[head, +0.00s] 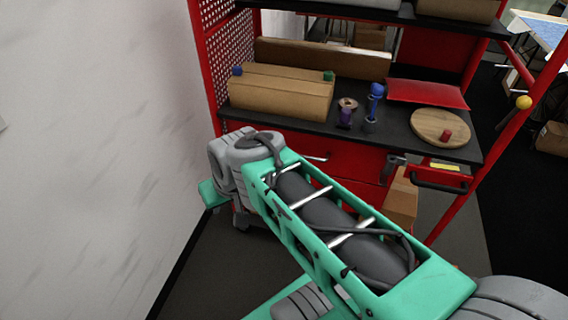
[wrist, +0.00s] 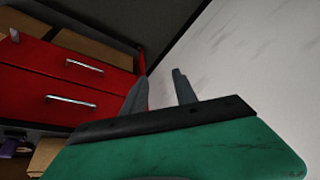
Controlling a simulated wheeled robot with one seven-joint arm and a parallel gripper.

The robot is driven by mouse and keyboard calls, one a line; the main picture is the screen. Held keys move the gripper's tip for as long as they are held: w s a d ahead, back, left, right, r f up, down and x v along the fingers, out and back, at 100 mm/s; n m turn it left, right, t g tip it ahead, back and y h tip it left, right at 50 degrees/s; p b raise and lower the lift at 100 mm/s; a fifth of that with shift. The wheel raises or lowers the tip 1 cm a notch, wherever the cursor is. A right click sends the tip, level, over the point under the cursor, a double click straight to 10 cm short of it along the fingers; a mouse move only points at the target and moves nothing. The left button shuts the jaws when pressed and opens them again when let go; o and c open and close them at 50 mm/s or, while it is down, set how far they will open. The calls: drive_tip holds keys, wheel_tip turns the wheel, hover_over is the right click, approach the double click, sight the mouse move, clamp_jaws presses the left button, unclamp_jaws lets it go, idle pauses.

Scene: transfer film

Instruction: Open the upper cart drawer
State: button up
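The upper drawer (head: 352,163) is a red front just under the cart's black worktop, partly hidden behind my arm in the head view. A bit of its silver bar handle (head: 316,158) shows there. The wrist view is upside down, so the upper drawer (wrist: 35,110) is the lower of two red fronts at left, with its handle (wrist: 70,101). The lower drawer's handle (wrist: 85,65) shows above it. Both fronts look shut. My gripper (wrist: 158,75) is open and empty, apart from the handles, toward the wall side. It is hidden in the head view.
A white wall (head: 110,130) stands close on the left. The worktop holds a cardboard box (head: 280,97), blue and purple items and a round wooden board (head: 440,120). A black handle (head: 438,184) sticks out at the cart's right. Another box (head: 401,200) stands below.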

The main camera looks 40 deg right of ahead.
sight(304, 156)
drive_tip(key=w+d+f+m+t+b, duration=0.4)
drive_tip(key=w+d+f+b, duration=0.25)
drive_tip(key=f+b, duration=0.2)
drive_tip(key=w+d+f+m+t+b, duration=0.45)
drive_tip(key=w+f+b, duration=0.3)
drive_tip(key=b, duration=0.25)
drive_tip(key=s+d+f+m+t+h+b, duration=0.25)
drive_tip(key=d+m+h+b, duration=0.35)
drive_tip(key=d, duration=0.4)
drive_tip(key=s+d+f+m+t+h+b, duration=0.2)
drive_tip(key=s+d+m+h+b, duration=0.2)
drive_tip(key=d+m+b, duration=0.45)
drive_tip(key=shift+n, duration=0.5)
drive_tip(key=w+d+p, duration=0.1)
drive_tip(key=w+d, duration=0.1)
drive_tip(key=w+d+r+p, duration=0.1)
drive_tip(key=w, duration=0.1)
drive_tip(key=w+d+r+p, duration=0.1)
drive_tip(key=w+d, duration=0.1)
drive_tip(key=shift+d+r, duration=0.25)
drive_tip(key=shift+d, duration=0.1)
drive_tip(key=shift+w+d, duration=0.1)
drive_tip(key=shift+w, duration=0.1)
drive_tip(key=shift+c, duration=0.2)
clamp_jaws()
